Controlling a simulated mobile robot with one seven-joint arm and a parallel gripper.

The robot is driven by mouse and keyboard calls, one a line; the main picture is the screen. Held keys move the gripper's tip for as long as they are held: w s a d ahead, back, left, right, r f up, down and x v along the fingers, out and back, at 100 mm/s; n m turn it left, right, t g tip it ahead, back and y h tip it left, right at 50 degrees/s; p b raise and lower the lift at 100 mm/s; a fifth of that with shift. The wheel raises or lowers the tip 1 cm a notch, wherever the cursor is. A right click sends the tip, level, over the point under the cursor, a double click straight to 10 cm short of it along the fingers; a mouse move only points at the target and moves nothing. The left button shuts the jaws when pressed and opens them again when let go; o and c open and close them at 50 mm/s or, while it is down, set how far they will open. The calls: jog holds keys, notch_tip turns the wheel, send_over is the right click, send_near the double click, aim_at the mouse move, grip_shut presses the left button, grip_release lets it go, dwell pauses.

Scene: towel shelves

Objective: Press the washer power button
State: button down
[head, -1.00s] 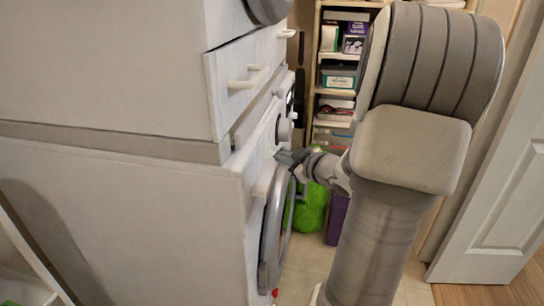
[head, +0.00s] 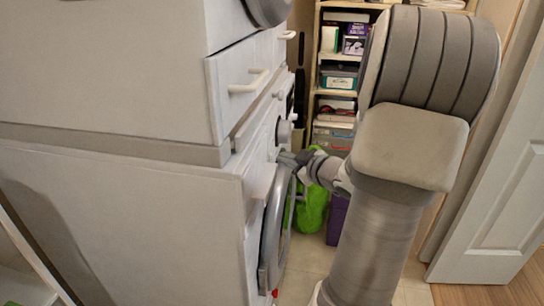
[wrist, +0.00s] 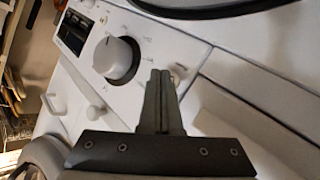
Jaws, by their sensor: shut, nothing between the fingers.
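The washer (head: 130,225) is the lower white machine at the left in the head view, seen mostly from its side. Its control panel shows in the wrist view, with a large round dial (wrist: 117,58) and a dark display (wrist: 75,31). A small round mark or button (wrist: 179,71) sits on the panel just right of my fingertips; I cannot tell whether it is the power button. My gripper (wrist: 160,74) is shut and empty, its fingertips at the panel beside the dial. In the head view my gripper (head: 283,157) is just below the dial; contact is unclear.
Another white machine (head: 105,65) is stacked on the washer, with a white handle (head: 248,82). The round washer door (head: 272,235) is below my gripper. A filled shelf (head: 316,75), green bag (head: 312,208) and purple bin (head: 338,218) stand behind. A white door (head: 500,200) is at right.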

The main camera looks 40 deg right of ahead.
jog(key=s+d+p, duration=0.2)
jog(key=s+d, duration=0.1)
jog(key=s, duration=0.1)
jog(key=shift+s+d, duration=0.4)
dwell(0.4)
dwell(0.4)
